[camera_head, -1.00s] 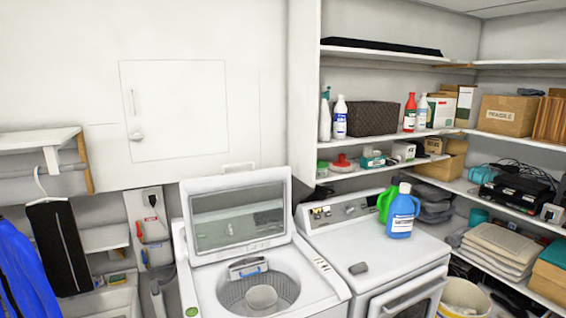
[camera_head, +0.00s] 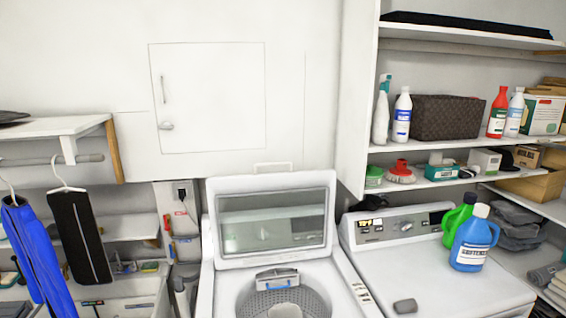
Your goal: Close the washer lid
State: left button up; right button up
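The washer (camera_head: 206,290) stands low in the middle of the head view, its front cut off by the bottom edge. Its lid (camera_head: 230,262) is raised and leans back near the wall, with a dark see-through window (camera_head: 275,222) in a white frame. Below the lid the round drum opening (camera_head: 262,302) is uncovered, with a dispenser piece (camera_head: 276,279) at its back rim. Neither of my grippers shows.
At right is a white dryer (camera_head: 440,285) with blue (camera_head: 474,240) and green (camera_head: 455,218) bottles and a small grey object (camera_head: 405,306) on top. Shelves above hold bottles and boxes. At left, blue (camera_head: 32,250) and black (camera_head: 80,235) garments hang from a rod.

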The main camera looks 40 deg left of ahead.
aim_at(238, 186)
jog(key=u, duration=0.35)
jog(key=i, duration=0.7)
jog(key=u, duration=0.55)
